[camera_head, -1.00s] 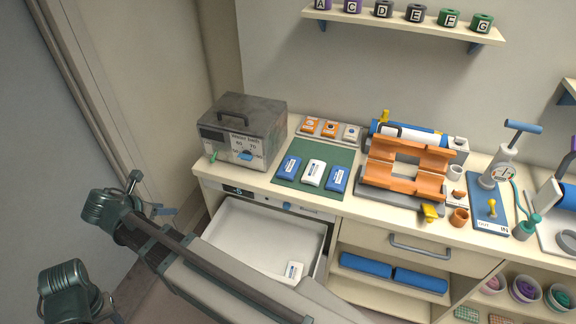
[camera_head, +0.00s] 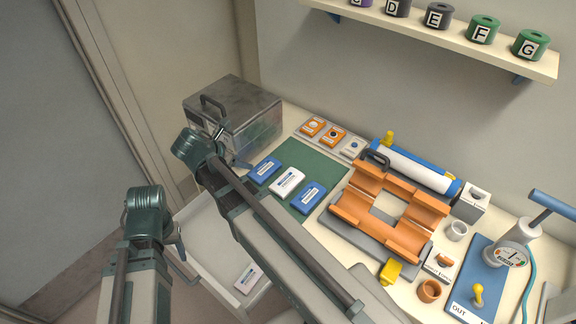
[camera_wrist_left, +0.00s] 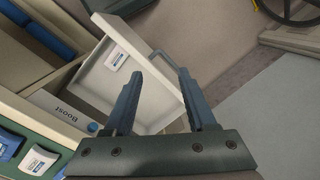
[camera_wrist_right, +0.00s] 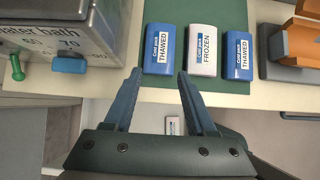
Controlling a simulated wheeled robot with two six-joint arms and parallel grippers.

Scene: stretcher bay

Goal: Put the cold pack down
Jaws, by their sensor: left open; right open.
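A white cold pack labelled FROZEN (camera_wrist_right: 202,50) lies on the green mat (camera_wrist_right: 231,88) between a left blue pack (camera_wrist_right: 158,48) and a right blue pack (camera_wrist_right: 238,55), both labelled THAWED. The three also show in the head view, with the white one (camera_head: 287,182) in the middle. Another white pack (camera_head: 248,278) lies in the open drawer (camera_wrist_left: 152,92). My right gripper (camera_head: 233,148) is open and empty by the counter's front edge, between the water bath and the packs. My left gripper (camera_head: 183,258) is open and empty over the drawer's left side.
The grey water bath (camera_head: 232,115) stands at the counter's left end. The mat has bare room behind the packs.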

